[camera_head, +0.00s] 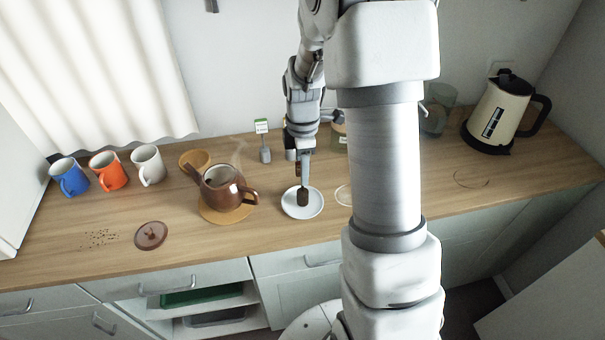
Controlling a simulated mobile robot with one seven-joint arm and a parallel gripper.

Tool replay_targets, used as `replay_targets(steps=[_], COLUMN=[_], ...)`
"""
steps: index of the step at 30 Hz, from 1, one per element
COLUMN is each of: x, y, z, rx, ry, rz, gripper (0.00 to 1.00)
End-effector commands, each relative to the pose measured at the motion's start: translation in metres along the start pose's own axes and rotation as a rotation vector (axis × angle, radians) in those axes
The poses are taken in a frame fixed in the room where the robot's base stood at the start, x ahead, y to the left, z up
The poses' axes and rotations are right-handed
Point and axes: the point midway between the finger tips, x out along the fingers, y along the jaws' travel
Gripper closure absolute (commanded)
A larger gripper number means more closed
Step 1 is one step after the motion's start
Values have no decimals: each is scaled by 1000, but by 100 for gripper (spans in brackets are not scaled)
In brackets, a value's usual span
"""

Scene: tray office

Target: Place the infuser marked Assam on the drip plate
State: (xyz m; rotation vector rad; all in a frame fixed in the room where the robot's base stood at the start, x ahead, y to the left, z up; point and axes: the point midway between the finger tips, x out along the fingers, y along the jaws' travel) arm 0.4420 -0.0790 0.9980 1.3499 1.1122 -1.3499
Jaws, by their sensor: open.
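My gripper (303,197) points down over a small white round plate (288,208), likely the drip plate, in the middle of the counter. Its jaws are open. A dark brown end shows over the plate; I cannot tell if it is a fingertip or an infuser, nor if it touches the plate. An infuser (265,156) with a grey body and a white-and-green tag (262,126) stands upright to the left, behind the plate. Its lettering is too small to read. A reddish-brown patch beside my gripper is mostly hidden.
A steaming brown teapot (222,190) on a round mat (212,213) is close left of the plate. A brown lid (151,236) lies in front. A cream kettle (497,113) stands right. My arm hides counter right of centre.

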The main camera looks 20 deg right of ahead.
Motion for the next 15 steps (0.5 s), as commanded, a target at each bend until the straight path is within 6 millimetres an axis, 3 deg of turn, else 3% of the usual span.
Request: replay_targets(steps=[3, 9, 15], x=[-30, -71, -93], y=[2, 1, 0], z=[0, 0, 0], rx=[1, 0, 1], ry=[0, -1, -1], rz=[7, 5, 2], gripper=[53, 53, 53])
